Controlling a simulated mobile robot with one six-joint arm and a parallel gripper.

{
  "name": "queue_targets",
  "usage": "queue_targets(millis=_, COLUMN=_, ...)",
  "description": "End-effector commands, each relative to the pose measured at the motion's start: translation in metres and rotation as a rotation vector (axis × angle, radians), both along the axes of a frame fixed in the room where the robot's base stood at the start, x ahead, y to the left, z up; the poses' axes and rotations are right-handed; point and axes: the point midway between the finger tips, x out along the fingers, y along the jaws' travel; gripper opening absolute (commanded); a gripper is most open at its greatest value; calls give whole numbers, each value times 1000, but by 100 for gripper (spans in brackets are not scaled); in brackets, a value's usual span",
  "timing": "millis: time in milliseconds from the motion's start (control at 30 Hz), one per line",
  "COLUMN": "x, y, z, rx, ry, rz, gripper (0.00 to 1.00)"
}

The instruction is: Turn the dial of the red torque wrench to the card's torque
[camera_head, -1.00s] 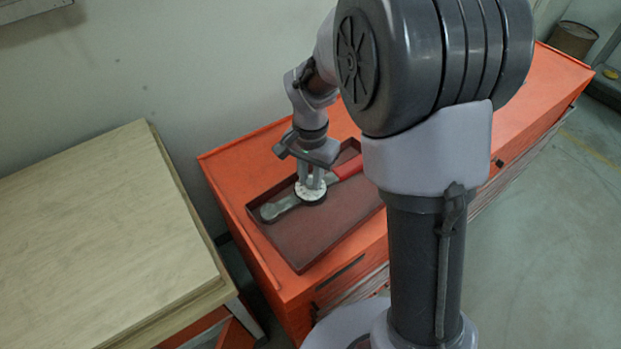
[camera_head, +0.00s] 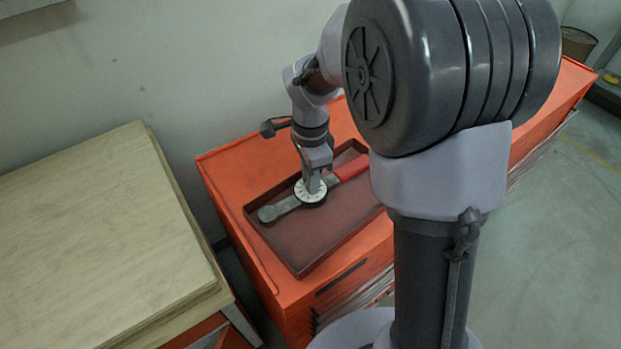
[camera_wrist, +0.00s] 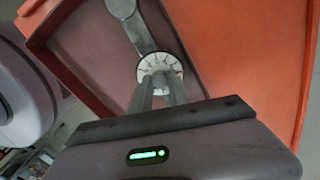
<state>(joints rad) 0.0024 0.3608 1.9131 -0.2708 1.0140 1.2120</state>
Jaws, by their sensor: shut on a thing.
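The red torque wrench (camera_head: 278,209) lies in a dark red tray (camera_head: 312,262), with its grey head to the left and its red handle to the right. Its white dial (camera_head: 301,194) with dark marks sits partway along the wrench and also shows in the wrist view (camera_wrist: 151,62). My gripper (camera_head: 312,190) points down at the dial, and its fingers (camera_wrist: 159,82) are shut on it. The fingers and wrist hide part of the dial, and the marks are too small to read. The card is not visible.
The tray lies on an orange cabinet (camera_head: 226,168). A pale wooden tabletop (camera_head: 95,235) stands to the left with a gap between. The front part of the tray is bare. A wall rises behind.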

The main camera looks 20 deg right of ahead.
Motion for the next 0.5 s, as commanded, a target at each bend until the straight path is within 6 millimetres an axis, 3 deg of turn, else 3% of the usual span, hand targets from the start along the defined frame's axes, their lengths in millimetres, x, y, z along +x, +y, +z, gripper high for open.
queue_targets(millis=500, x=0, y=0, z=0, rx=0, ry=-1, rz=-31, gripper=0)
